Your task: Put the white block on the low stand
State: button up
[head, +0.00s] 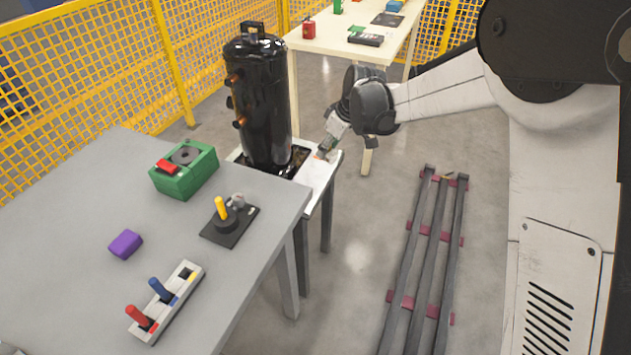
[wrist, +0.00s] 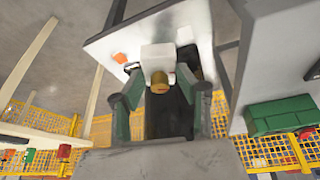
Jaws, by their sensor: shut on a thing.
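The white block (wrist: 157,58) shows between the fingertips of my gripper (wrist: 159,75) in the wrist view. My gripper is shut on it. In the head view my gripper (head: 327,150) is over the right edge of the low white stand (head: 322,174), and the block is too small to make out there. The stand's white top also shows in the wrist view (wrist: 122,35), behind the block. I cannot tell whether the block touches the stand. A brass-coloured round part (wrist: 158,78) shows just below the block in the wrist view.
A black compressor (head: 262,105) stands upright on the low stand, left of my gripper. A grey table (head: 80,210) holds a green box (head: 184,170), a joystick (head: 230,216), a purple block (head: 125,244) and a lever panel (head: 166,302). Metal rails (head: 425,260) lie on the floor.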

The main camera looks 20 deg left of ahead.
jog(key=s+a+f+n+g+b, duration=0.1)
jog(key=s+a+f+n, duration=0.1)
jog(key=a, duration=0.4)
jog(key=s+a+f+n+g+b, duration=0.1)
jog(key=a+f+n, duration=0.1)
jog(key=a, duration=0.4)
jog(key=w+d+f, duration=0.2)
jog(key=w, duration=0.1)
jog(key=w+d+f+b, duration=0.1)
jog(key=w+d+f, duration=0.1)
jog(key=w, duration=0.1)
jog(key=w+d+f, duration=0.2)
jog(key=w, duration=0.1)
jog(key=shift+w+f, duration=0.15)
jog(key=shift+f, duration=0.05)
jog(key=shift+f+b, duration=0.65)
jog(key=shift+f, duration=1.35)
jog(key=shift+f, duration=0.1)
jog(key=o, duration=1.2)
jog(key=p+v, duration=0.2)
jog(key=v, duration=1)
jog(key=shift+d, duration=0.2)
jog(key=shift+d, duration=0.1)
